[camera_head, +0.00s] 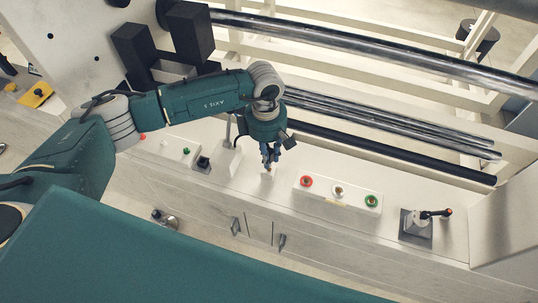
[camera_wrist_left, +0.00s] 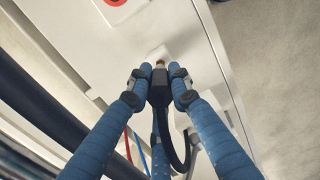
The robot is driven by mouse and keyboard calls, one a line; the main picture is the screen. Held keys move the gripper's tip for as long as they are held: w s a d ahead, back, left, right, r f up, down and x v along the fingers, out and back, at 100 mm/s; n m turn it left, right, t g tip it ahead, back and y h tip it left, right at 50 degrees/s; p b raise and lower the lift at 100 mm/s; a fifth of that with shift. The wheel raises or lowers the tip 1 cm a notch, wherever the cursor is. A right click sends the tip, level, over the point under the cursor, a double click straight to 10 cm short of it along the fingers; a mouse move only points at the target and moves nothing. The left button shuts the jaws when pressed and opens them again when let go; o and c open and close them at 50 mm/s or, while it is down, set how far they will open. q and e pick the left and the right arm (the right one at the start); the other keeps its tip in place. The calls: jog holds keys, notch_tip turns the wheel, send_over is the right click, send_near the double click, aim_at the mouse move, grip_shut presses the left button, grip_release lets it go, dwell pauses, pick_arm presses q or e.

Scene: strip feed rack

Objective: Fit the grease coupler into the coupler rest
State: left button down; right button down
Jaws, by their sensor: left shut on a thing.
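My left gripper (camera_head: 270,160) points down over the pale console top, left of the button box. The brass tip points away from the wrist, towards a small pale shape on the console. I cannot tell whether they touch, or whether that shape is the coupler rest. In the head view the fingers hide most of the coupler. My right gripper is not in view.
A white box (camera_head: 338,193) with red, white and green buttons stands right of the gripper. A lever with a red knob (camera_head: 446,212) stands further right. A black socket-like part (camera_head: 203,163) is to the left. Steel rollers (camera_head: 390,124) run behind the console.

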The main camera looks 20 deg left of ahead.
pick_arm(q)
jog(key=shift+b, duration=0.3)
dwell(0.9)
jog(key=shift+b, duration=0.3)
jog(key=shift+f+b, duration=0.95)
jog(key=shift+f, duration=0.15)
jog(key=c, duration=1.5)
grip_release()
jog(key=r, duration=1.2)
jog(key=shift+w+a, duration=0.15)
jog(key=shift+a, duration=0.1)
